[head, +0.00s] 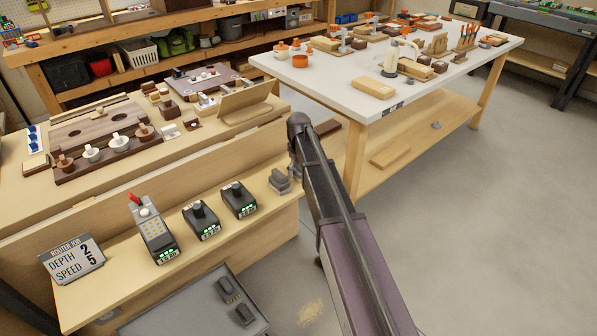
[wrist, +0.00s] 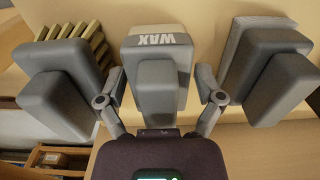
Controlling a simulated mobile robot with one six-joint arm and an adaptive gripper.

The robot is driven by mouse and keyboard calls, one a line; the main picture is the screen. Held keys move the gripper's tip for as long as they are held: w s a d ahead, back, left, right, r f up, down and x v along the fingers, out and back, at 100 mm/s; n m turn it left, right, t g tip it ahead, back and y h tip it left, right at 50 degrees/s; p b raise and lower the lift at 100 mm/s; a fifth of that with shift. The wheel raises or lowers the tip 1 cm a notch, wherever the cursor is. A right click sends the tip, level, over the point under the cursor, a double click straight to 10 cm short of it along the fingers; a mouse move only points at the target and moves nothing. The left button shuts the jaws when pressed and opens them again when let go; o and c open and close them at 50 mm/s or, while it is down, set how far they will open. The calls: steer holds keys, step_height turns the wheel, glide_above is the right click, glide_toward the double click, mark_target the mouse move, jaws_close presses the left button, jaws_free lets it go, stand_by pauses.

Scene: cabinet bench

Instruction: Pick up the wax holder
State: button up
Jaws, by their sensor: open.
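The wax holder (wrist: 158,45) is a grey block with a raised grey grip and a white band lettered WAX. It is in the upper middle of the wrist view. My gripper (wrist: 160,76) is open, with one finger on each side of the holder's grip. Gaps show between the fingers and the grip, so it does not hold it. In the head view my arm reaches toward the bench and table; I cannot make out the fingers or the wax label there.
Similar grey holders stand close on both sides, a left one (wrist: 75,70) with wooden slats behind it and a right one (wrist: 262,60). A white-topped table (head: 330,88) stands behind.

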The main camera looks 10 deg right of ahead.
steer(key=c, duration=1)
steer(key=shift+r, duration=0.15)
steer(key=shift+c, duration=0.2)
step_height(320, 180, up, 3)
steer(key=p, duration=0.3)
steer(key=shift+r+p, duration=0.2)
steer(key=shift+p, duration=0.2)
steer(key=s+r+p, duration=0.1)
steer(key=s, duration=1.5)
steer(key=shift+d+r, duration=0.15)
steer(key=shift+d, duration=0.05)
steer(key=o, duration=0.7)
steer(key=c, duration=0.5)
